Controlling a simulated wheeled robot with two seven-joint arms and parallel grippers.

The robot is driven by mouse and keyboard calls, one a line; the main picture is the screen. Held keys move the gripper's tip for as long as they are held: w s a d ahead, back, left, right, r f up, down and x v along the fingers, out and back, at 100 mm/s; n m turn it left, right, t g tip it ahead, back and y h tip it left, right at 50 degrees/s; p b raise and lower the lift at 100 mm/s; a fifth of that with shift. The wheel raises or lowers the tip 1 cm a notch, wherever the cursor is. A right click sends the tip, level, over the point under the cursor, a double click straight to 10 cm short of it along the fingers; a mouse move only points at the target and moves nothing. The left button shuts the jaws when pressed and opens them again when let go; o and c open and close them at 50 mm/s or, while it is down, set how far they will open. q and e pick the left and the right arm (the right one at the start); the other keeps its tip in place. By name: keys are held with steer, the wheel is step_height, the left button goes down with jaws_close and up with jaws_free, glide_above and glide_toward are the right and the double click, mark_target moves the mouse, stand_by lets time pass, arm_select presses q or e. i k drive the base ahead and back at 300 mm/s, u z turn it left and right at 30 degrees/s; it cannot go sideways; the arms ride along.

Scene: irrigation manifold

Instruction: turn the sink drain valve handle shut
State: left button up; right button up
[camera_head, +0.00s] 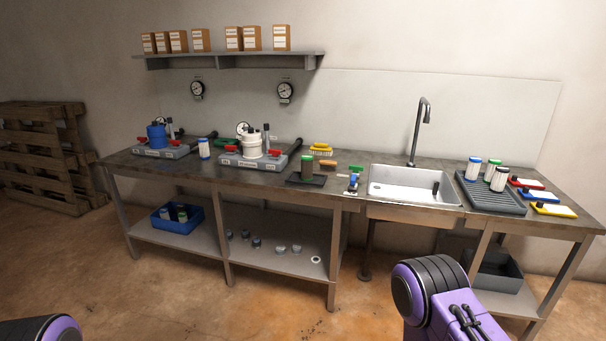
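The steel sink (414,203) is set into the right half of the workbench, with a tall faucet (420,130) behind it. A dark pipe (369,250) runs down below the sink's left side to the floor. A small fitting (353,183) with blue parts stands at the sink's left edge, with a green handle-like piece (356,169) just behind it. I cannot tell which of these is the drain valve handle, or how it is turned. A small dark object (435,188) stands in the basin. Neither gripper shows; only purple links of my arms appear at the bottom.
Two grey manifold stands (252,160) (161,150) with red handles sit on the bench's left half. A grey drainboard (488,194) with white bottles stands right of the sink. The lower shelf holds a blue bin (176,218). Open floor lies in front.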

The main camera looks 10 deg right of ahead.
mark_target(356, 169)
steer(key=z, duration=0.85)
steer(key=i, duration=1.7)
steer(key=u, duration=0.9)
